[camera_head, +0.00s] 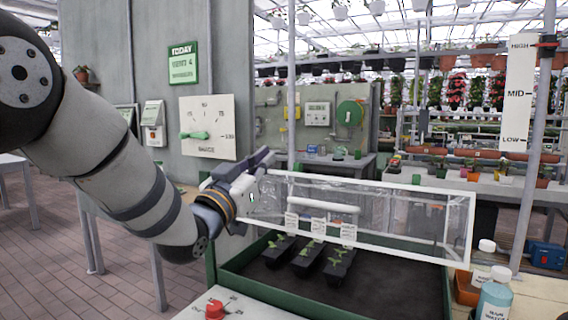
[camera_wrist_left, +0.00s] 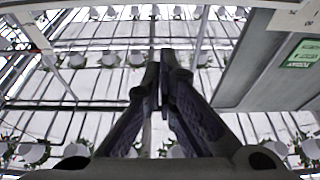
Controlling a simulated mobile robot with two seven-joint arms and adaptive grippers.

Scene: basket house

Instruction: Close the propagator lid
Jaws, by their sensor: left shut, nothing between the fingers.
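The propagator lid (camera_head: 400,187) is a clear box with a white frame, raised and tilted above the back of the green propagator tray (camera_head: 256,296). A white handle bar (camera_head: 322,205) runs along its face. Dark pots with seedlings (camera_head: 308,262) stand on dark soil in the tray. My left gripper (camera_head: 266,160) is shut and empty at the lid's upper left corner, overlapping it in view; I cannot tell whether they touch. In the left wrist view the closed fingers (camera_wrist_left: 162,62) point towards the glass roof. My right gripper is not in view.
A control box with a red knob (camera_head: 215,309) sits in front of the tray. A blue-labelled bottle (camera_head: 495,298) and an orange pot (camera_head: 466,288) stand at its right. A grey wall with a dial panel (camera_head: 208,128) rises behind my left arm.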

